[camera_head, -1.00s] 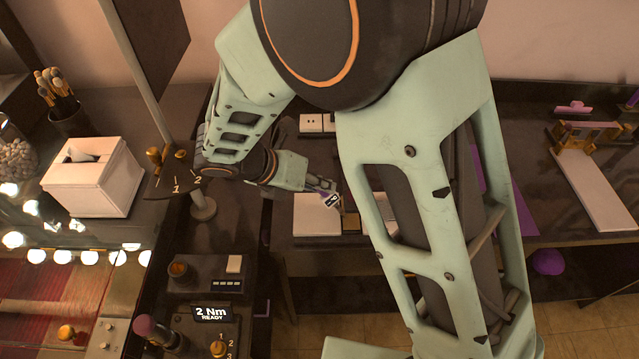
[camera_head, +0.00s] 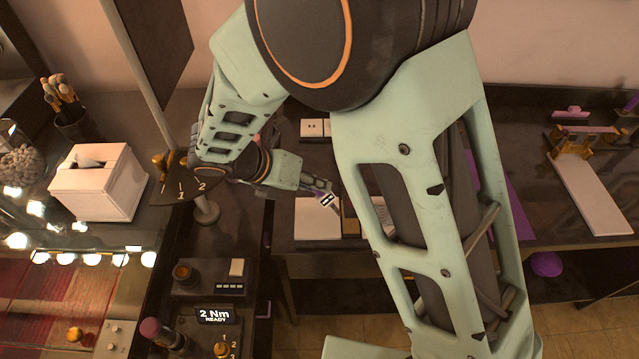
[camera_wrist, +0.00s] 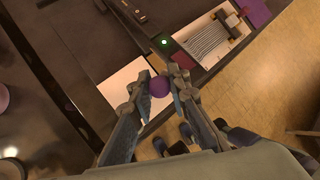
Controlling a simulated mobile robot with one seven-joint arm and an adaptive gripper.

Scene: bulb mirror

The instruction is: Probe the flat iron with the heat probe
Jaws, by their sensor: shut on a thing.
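My gripper (camera_wrist: 160,82) is shut on a purple, round-ended tool (camera_wrist: 159,88), which I take to be the heat probe. In the head view a small black-and-white display (camera_head: 327,199) shows at my gripper (camera_head: 322,190), apparently part of this tool. The tool is over or near a white pad (camera_wrist: 122,88); whether it touches anything I cannot tell. A dark, long object (camera_wrist: 122,10) lies beyond it at the top of the wrist view and may be the flat iron. In the head view I cannot make out the iron, as my arm covers much of the bench.
A green light (camera_wrist: 164,42) glows on the dark bench beside a white panel with dark lines (camera_wrist: 206,42). A tissue box (camera_head: 98,185), a brush cup (camera_head: 75,125) and a "2 Nm READY" display (camera_head: 214,315) stand on the left. A white board (camera_head: 592,195) lies right.

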